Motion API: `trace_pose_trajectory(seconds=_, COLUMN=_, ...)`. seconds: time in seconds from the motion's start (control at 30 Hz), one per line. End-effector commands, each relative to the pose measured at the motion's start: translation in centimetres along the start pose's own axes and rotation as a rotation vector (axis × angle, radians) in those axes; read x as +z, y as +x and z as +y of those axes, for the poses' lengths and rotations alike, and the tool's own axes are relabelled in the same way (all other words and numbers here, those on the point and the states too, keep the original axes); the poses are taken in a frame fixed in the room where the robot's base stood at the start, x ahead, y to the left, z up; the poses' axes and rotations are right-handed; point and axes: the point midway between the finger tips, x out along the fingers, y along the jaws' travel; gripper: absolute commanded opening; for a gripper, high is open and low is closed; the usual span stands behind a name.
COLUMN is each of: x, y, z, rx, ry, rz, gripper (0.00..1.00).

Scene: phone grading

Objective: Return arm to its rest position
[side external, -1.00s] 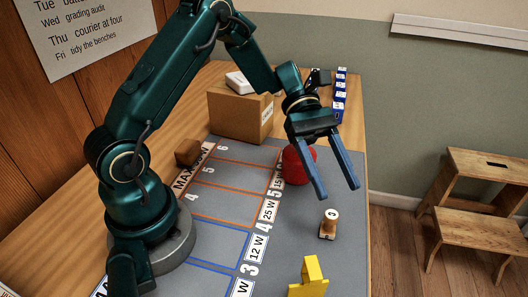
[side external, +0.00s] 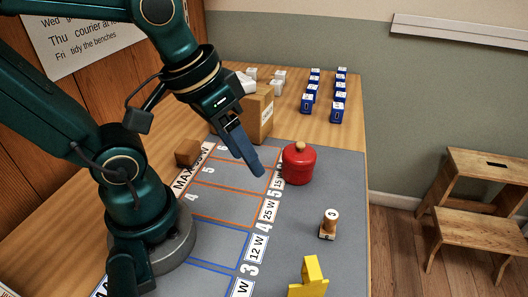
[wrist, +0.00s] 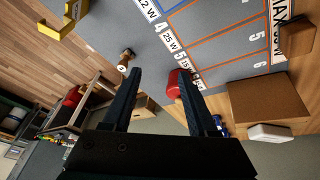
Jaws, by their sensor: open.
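My gripper (side external: 254,165) is in the air above the grey marked mat (side external: 342,182), left of the red lidded pot (side external: 298,166). Its blue fingers point down and to the right, and nothing shows between them. In the side view the fingers overlap, but the wrist view shows my gripper (wrist: 160,72) with its two fingers well apart. The red pot also shows in the wrist view (wrist: 176,84), partly hidden by the right finger.
A cardboard box (side external: 263,112) stands behind my gripper, partly hidden. A brown block (side external: 187,152) is near my arm. A wooden stamp (side external: 329,224) and a yellow stand (side external: 310,278) are on the right of the mat. Several blue boxes (side external: 338,112) stand at the back.

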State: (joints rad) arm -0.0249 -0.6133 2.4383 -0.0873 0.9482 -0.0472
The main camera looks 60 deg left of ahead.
Motion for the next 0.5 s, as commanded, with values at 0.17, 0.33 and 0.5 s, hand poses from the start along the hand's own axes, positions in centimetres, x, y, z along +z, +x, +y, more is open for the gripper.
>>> trace_pose_trajectory(seconds=0.17, x=0.01, y=-0.53, z=-0.94, rx=-0.047, ry=0.111, rz=0.111, gripper=0.59)
trace_pose_trajectory(seconds=0.33, x=0.02, y=-0.58, z=-1.10, rx=-0.056, ry=0.130, rz=0.126, gripper=0.59)
trace_pose_trajectory(seconds=0.5, x=0.01, y=-0.58, z=-1.09, rx=-0.055, ry=0.128, rz=0.124, gripper=0.59)
